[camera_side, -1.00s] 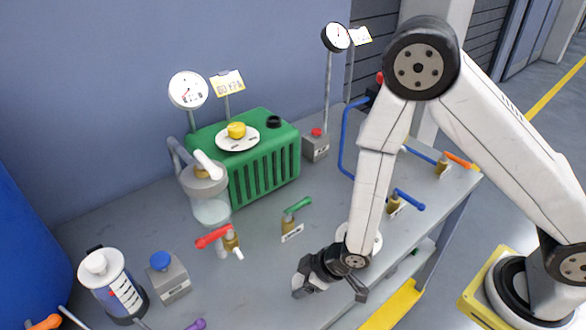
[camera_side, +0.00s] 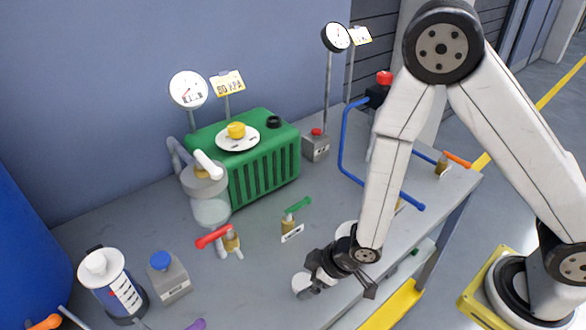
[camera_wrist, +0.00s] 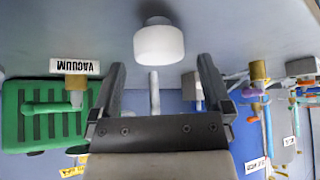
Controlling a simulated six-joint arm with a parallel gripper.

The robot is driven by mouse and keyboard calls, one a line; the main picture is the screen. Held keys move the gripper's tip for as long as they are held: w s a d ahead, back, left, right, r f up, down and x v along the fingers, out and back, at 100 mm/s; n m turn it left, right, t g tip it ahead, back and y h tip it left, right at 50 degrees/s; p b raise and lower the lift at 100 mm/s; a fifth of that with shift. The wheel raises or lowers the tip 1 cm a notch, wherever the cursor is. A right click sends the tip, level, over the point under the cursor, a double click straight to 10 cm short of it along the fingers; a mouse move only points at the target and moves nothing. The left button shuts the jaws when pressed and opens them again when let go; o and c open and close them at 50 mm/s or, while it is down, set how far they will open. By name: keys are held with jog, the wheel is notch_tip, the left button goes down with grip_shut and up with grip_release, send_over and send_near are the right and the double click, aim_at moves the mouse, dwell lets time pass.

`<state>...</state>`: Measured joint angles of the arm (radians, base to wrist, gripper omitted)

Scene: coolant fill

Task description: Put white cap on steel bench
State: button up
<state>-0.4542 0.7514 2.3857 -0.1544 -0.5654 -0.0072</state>
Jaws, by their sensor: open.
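A white cap (camera_wrist: 158,44) shows in the wrist view, just beyond and between my fingertips, with the grey steel bench (camera_wrist: 235,30) behind it. In the side view a small white shape at my gripper's left end looks like the same cap (camera_side: 302,284), at the bench (camera_side: 130,225) near its front edge. My gripper (camera_side: 340,280) is low over the bench. Its two dark fingers (camera_wrist: 158,80) are apart with nothing between them. The cap appears clear of both fingers; its contact with the bench is partly unclear.
A green ribbed unit (camera_side: 265,165) with a yellow cap (camera_side: 236,130) stands at the back. Red (camera_side: 214,237) and green (camera_side: 298,204) valve handles stand left of my gripper. A white-lidded container (camera_side: 105,285) and blue-button box (camera_side: 167,280) are farther left.

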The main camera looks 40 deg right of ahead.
jog(key=shift+v, duration=2.5)
jog(key=d+r+m+g+h, duration=0.1)
jog(key=d+r+m+h, duration=0.1)
jog(key=d+r, duration=0.3)
jog(key=s+d+r+m+g+h, duration=0.1)
jog(key=d+r+m, duration=0.4)
jog(key=d, duration=0.5)
jog(key=shift+s+d+r+g+h, duration=0.3)
jog(key=shift+r+g+h, duration=0.1)
jog(key=shift+r, duration=0.2)
